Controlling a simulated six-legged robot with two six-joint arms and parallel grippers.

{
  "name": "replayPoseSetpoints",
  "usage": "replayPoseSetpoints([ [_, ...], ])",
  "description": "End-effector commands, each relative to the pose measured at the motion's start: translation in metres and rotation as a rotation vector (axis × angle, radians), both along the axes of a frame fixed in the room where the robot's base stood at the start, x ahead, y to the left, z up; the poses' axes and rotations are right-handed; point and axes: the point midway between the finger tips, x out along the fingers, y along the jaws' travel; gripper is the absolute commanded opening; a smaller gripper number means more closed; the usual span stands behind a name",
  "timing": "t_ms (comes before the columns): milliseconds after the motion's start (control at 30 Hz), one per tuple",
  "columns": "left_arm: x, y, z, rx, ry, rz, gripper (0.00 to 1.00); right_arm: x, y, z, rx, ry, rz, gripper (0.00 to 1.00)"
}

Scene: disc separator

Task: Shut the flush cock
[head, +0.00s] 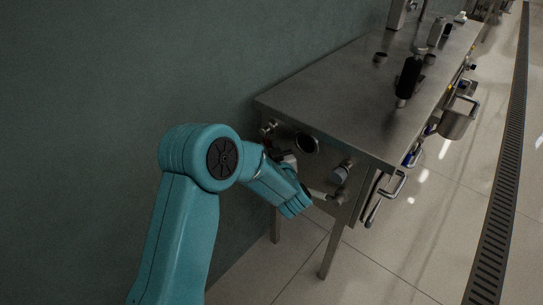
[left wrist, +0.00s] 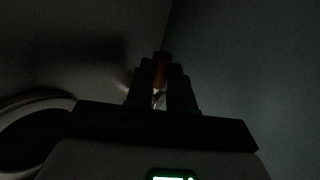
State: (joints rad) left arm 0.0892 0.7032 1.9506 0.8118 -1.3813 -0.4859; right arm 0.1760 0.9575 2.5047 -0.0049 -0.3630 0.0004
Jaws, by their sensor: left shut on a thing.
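My left gripper (left wrist: 161,92) is shut on an orange-red handle (left wrist: 161,68), which I take to be the flush cock's handle. The handle stands between the two dark fingers in the left wrist view, with a small bright metal part below it. The left wrist view is very dark, so the handle's angle is hard to tell. In the head view my left gripper is at the near end of the steel bench, by the wall, mostly hidden behind my teal arm. The cock's body is hidden there too. My right gripper is in neither view.
The steel bench (head: 330,92) runs along the wall. Its end panel carries a small metal fitting (head: 268,128), a dark round opening (head: 307,143) and a pale cylindrical fitting (head: 341,172). A steel bucket (head: 459,118) hangs at the side.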

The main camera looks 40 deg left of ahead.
Motion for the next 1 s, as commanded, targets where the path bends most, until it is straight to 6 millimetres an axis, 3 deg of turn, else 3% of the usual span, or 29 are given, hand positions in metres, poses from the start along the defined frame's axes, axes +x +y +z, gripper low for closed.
replayPoseSetpoints([
  [33,-0.001,0.001,-0.008,0.024,0.003,0.001,0.00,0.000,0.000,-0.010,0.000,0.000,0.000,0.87],
  [300,0.000,0.006,-0.008,0.130,-0.004,0.002,0.00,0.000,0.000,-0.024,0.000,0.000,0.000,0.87],
  [900,0.000,0.008,-0.006,0.163,-0.007,0.002,0.00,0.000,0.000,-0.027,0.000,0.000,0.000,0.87],
  [933,0.000,0.008,-0.006,0.163,-0.007,0.002,0.32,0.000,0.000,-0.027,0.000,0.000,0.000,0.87],
  [1000,0.000,0.008,-0.006,0.163,-0.008,0.002,0.33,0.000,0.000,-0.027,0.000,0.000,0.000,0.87],
])
